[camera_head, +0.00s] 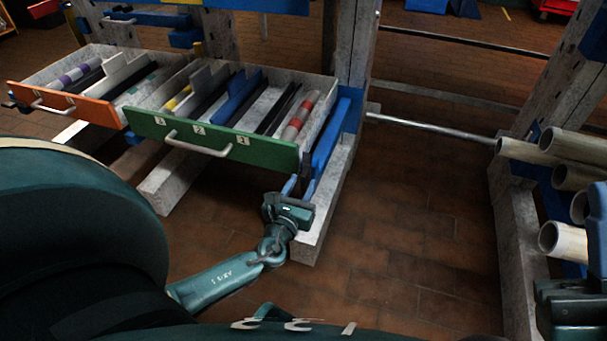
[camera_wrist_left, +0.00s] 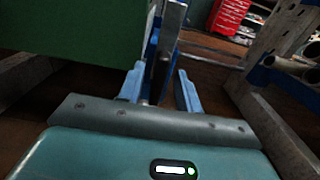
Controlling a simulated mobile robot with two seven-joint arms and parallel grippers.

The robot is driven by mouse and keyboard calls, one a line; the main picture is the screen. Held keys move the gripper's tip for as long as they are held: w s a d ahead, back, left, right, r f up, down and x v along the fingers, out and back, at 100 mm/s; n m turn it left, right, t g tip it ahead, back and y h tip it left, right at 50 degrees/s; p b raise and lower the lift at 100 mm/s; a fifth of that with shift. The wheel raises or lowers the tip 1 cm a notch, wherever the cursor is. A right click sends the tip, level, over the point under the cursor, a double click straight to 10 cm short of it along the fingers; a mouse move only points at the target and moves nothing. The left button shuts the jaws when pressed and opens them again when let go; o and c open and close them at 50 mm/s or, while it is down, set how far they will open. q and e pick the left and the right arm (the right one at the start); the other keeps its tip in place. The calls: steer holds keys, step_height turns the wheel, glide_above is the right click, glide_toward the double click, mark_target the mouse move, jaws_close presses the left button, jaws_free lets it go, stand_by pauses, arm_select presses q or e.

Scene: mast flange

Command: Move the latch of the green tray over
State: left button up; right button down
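The green tray (camera_head: 205,139) is a pulled-out drawer with a green front, a light handle and labels. In the left wrist view its green front (camera_wrist_left: 70,45) fills the upper left. A narrow blue and grey upright part, seemingly the latch (camera_wrist_left: 162,50), stands beside the tray's right edge. My left gripper (camera_head: 293,186) is at the tray's lower right corner. In the left wrist view its blue fingers (camera_wrist_left: 160,82) are apart, with the latch showing between them; contact cannot be told. My right gripper (camera_head: 588,212) is partly cut off at the right edge.
An orange-fronted tray (camera_head: 62,103) stands left of the green one. Grey rack posts and a blue rail (camera_head: 329,143) are close to my left gripper. Pipes (camera_head: 565,240) lie on a rack at right. Brick floor (camera_head: 410,220) is open between the racks.

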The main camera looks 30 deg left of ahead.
arm_select(q)
steer(key=shift+w, duration=0.2)
steer(key=shift+c, duration=0.5)
jaws_close()
